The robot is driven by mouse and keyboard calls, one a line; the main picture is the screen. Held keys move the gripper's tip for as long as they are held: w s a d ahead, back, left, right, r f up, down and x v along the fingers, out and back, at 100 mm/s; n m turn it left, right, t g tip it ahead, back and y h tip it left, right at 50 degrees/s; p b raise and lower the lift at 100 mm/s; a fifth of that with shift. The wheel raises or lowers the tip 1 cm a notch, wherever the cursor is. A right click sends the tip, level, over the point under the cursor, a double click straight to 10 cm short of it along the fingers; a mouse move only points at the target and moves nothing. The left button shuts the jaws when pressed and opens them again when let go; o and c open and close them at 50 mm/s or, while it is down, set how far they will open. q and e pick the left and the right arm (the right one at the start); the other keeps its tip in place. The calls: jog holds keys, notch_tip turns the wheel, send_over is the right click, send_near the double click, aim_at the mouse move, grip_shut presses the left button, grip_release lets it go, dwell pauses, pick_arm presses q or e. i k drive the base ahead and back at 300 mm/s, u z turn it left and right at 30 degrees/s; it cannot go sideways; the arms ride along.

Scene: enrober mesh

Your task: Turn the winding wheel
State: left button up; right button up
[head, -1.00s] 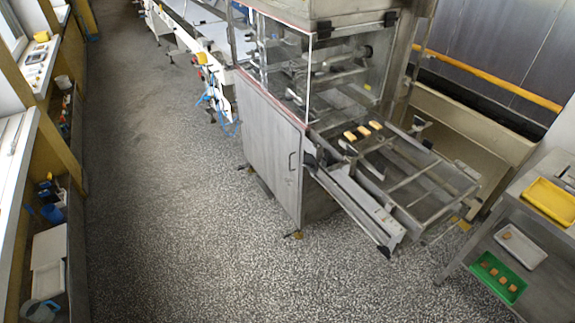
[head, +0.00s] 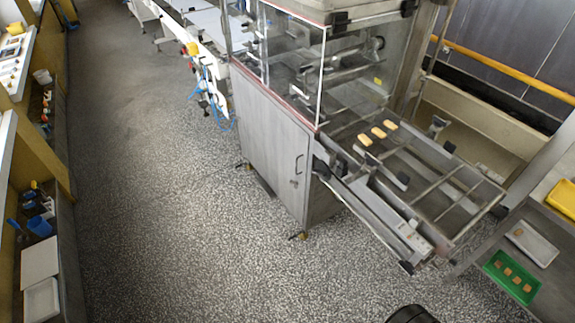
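The enrober machine (head: 272,150) stands at centre right, with a grey metal cabinet below and clear panels above. Its open frame with rails (head: 433,187) sticks out toward the lower right. Three light yellow pieces (head: 378,133) lie in a row at the frame's inner end. I cannot clearly make out a winding wheel; small dark round parts show on the machine, too small to tell. Neither of my grippers is in view. A dark rounded shape at the bottom edge seems to be part of me.
A metal shelf rack at right holds a yellow tray (head: 564,197), a white tray (head: 531,243) and a green tray (head: 512,277) with several brown pieces. Shelving with a blue container (head: 40,227) runs along the left. The speckled floor (head: 150,220) between is clear.

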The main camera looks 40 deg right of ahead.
aim_at(322, 171)
jog(key=z, duration=0.05)
jog(key=i, duration=0.6)
jog(key=z, duration=0.85)
jog(key=i, duration=0.35)
jog(key=z, duration=0.4)
